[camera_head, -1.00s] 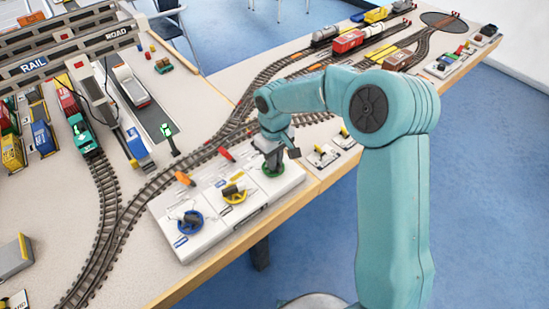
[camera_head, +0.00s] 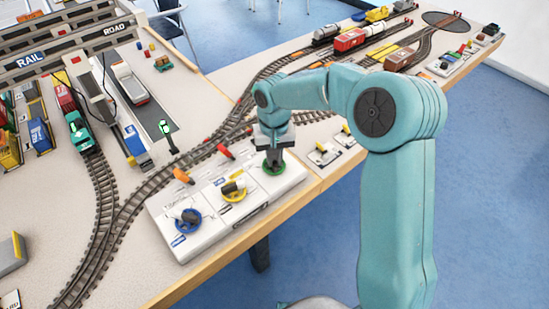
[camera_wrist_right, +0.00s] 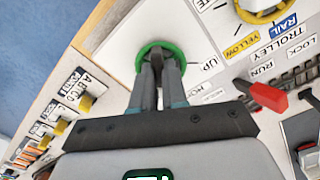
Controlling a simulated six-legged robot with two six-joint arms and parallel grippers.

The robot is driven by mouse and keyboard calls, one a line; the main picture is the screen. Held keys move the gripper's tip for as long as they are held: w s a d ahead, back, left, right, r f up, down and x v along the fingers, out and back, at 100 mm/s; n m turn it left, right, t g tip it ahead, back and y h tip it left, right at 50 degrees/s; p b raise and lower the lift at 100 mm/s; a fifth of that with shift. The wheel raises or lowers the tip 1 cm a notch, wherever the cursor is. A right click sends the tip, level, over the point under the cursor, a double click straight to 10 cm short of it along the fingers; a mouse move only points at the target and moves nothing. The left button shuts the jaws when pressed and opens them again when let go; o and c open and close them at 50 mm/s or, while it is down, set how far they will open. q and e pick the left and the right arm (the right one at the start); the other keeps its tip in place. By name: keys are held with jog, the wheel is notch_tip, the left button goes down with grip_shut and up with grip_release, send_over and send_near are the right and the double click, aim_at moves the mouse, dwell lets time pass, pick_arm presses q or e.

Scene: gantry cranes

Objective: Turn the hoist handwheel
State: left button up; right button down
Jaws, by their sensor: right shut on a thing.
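The green handwheel (camera_head: 274,170) is at the right end of the white control panel (camera_head: 225,230). In the right wrist view its green rim (camera_wrist_right: 163,44) shows beside an "UP" label and a partly hidden label starting "HO". My right gripper (camera_head: 273,159) points down at the wheel from above. In the right wrist view both of its fingers (camera_wrist_right: 160,68) are shut on the green handwheel at its middle, and they hide its hub. My left gripper is not in view.
A yellow handwheel (camera_head: 233,195) and a blue handwheel (camera_head: 187,221) sit left of the green one. A red lever (camera_head: 225,151) and an orange lever (camera_head: 183,176) stand behind. Rail tracks (camera_head: 140,190) curve past the panel; the table edge (camera_head: 290,205) is in front.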

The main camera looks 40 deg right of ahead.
jog(key=shift+w+r+m+b, duration=0.1)
jog(key=shift+m+b, duration=0.3)
jog(key=shift+m, duration=1.2)
jog(key=c, duration=1.2)
grip_release()
jog(key=shift+o, duration=0.2)
notch_tip(320, 180, up, 16)
jog(key=p, duration=0.2)
jog(key=shift+r, duration=0.2)
